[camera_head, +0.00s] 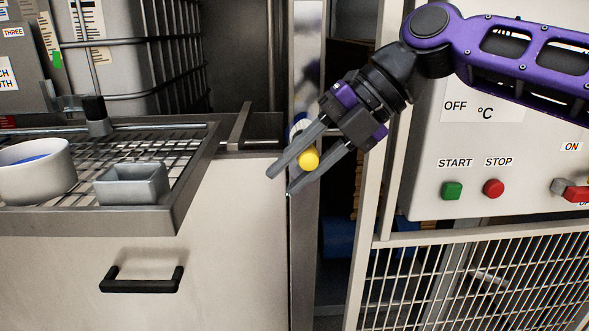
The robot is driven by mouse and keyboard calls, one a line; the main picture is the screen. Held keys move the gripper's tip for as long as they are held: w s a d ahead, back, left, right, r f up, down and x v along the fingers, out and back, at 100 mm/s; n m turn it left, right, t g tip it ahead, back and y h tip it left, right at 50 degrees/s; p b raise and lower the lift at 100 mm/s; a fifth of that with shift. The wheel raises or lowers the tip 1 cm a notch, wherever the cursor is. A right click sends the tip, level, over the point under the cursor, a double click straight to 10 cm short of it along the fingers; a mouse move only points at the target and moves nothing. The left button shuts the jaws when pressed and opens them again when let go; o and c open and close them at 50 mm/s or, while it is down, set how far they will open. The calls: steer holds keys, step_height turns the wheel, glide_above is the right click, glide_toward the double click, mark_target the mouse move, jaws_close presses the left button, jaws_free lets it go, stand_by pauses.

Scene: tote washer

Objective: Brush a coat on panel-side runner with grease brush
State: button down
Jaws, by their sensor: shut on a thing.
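My gripper (281,182) is at the centre of the view, fingers pointing down and left. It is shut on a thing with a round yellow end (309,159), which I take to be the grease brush. A white and blue part shows just behind the fingers; its bristles cannot be made out. A pale upright strip (307,45) stands behind the gripper. Another upright (371,215) runs beside the control panel, partly hidden by my arm. I cannot tell for certain which upright is the panel-side runner, or whether the brush touches one.
The control panel (535,165) with start and stop buttons is at the right, above a wire mesh guard (470,290). At the left, a wire rack (185,218) holds a white bowl (62,185) and a grey tub (133,188). A dark gap opens between the uprights.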

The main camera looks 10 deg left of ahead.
steer(key=shift+w+a, duration=0.15)
steer(key=shift+w, duration=0.35)
steer(key=shift+w+a, duration=0.15)
steer(key=shift+w, duration=0.35)
step_height(320, 180, up, 17)
steer(key=p, duration=1)
steer(key=shift+f, duration=0.15)
stand_by(0.6)
steer(key=shift+d, duration=0.1)
stand_by(0.3)
steer(key=shift+w+d, duration=0.2)
steer(key=shift+d, duration=0.35)
steer(key=shift+f, duration=0.1)
